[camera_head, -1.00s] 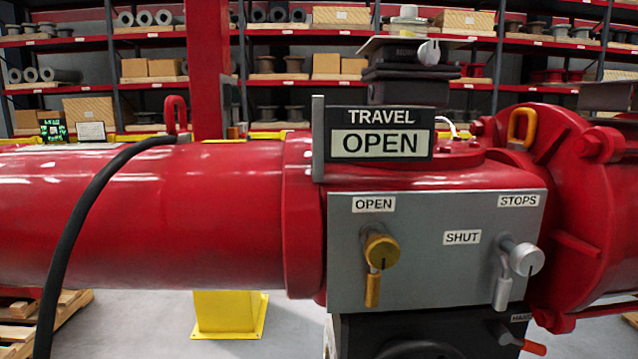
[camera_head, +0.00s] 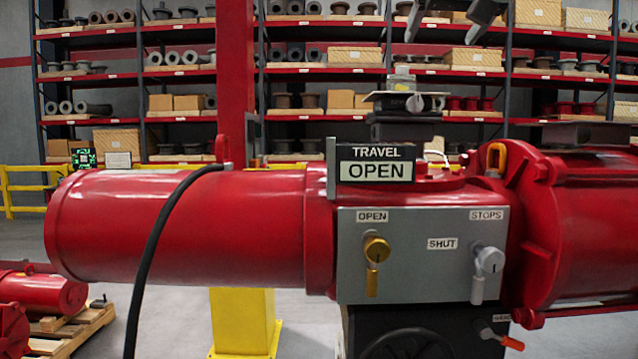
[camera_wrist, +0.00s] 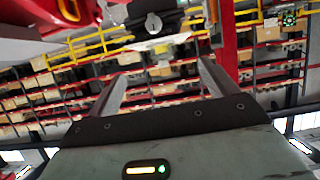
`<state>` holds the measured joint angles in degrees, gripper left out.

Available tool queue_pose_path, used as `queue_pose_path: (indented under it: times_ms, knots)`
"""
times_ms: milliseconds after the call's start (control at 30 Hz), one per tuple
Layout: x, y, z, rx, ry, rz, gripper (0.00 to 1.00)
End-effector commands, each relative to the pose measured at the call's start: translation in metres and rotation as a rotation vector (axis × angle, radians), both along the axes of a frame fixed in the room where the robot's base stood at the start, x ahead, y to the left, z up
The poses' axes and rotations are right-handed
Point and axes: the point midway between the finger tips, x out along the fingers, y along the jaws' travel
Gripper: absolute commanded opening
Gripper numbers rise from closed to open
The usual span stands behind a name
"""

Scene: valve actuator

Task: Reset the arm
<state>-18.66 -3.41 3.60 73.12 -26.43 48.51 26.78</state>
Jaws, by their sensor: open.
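The red valve actuator (camera_head: 190,215) lies across the head view. Its grey panel (camera_head: 420,285) carries a brass lever (camera_head: 376,250) under the OPEN label and a silver lever (camera_head: 489,262) under the STOPS label; both handles hang down. A SHUT label (camera_head: 442,244) sits between them. The sign above (camera_head: 375,163) reads TRAVEL OPEN. My gripper (camera_head: 448,22) shows only partly at the top edge of the head view, high above and apart from the actuator. In the wrist view my gripper (camera_wrist: 160,88) has its two fingers spread wide with nothing between them.
A black hose (camera_head: 163,240) hangs over the cylinder's front. A handle with a red tip (camera_head: 505,339) sits below the panel. A yellow stand (camera_head: 243,320) is beneath. Red shelving (camera_head: 330,72) with boxes and a yellow railing (camera_head: 30,187) stand behind. A pallet (camera_head: 75,330) is at lower left.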

Motion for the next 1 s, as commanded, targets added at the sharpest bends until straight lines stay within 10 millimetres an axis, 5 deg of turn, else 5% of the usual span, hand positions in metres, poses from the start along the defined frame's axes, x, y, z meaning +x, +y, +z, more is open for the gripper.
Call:
queue_pose_path:
  times_ms: [267, 567, 767, 1000]
  knots:
    - [-0.001, 0.021, -0.045, -0.026, 0.083, 0.058, 0.85]
    - [-0.016, 0.058, -0.132, -0.078, 0.242, 0.169, 0.85]
    - [-0.054, 0.09, -0.235, -0.136, 0.43, 0.293, 0.85]
    - [-0.148, 0.107, -0.382, -0.225, 0.72, 0.459, 0.85]
